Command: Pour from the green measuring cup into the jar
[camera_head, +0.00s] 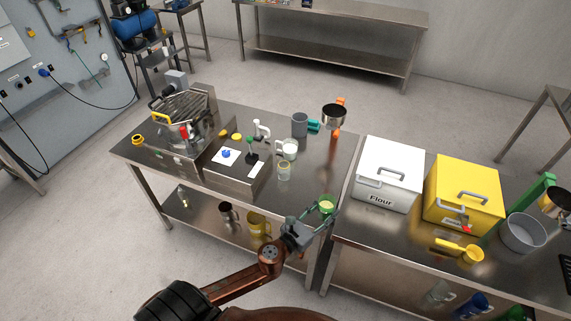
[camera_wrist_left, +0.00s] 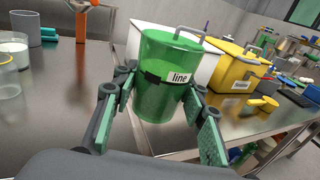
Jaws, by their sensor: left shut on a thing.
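The green measuring cup (camera_head: 326,204) is in my left gripper (camera_head: 314,221), over the front edge of the steel table near the gap between the tables. In the left wrist view the cup (camera_wrist_left: 168,65) is translucent green with a white label reading "line", roughly upright, between the two finger pads (camera_wrist_left: 160,122). A small clear jar (camera_head: 284,172) stands on the table, left of and beyond the cup. In the left wrist view this jar (camera_wrist_left: 8,80) is partly cut off at the left edge. The cup and jar are apart. My right gripper is not in view.
A cup with white contents (camera_head: 289,150), a grey mug (camera_head: 300,125) and a steel machine (camera_head: 183,115) stand on the left table. A white flour box (camera_head: 388,178), a yellow box (camera_head: 464,190) and a yellow scoop (camera_head: 462,249) are right. The table between jar and flour box is clear.

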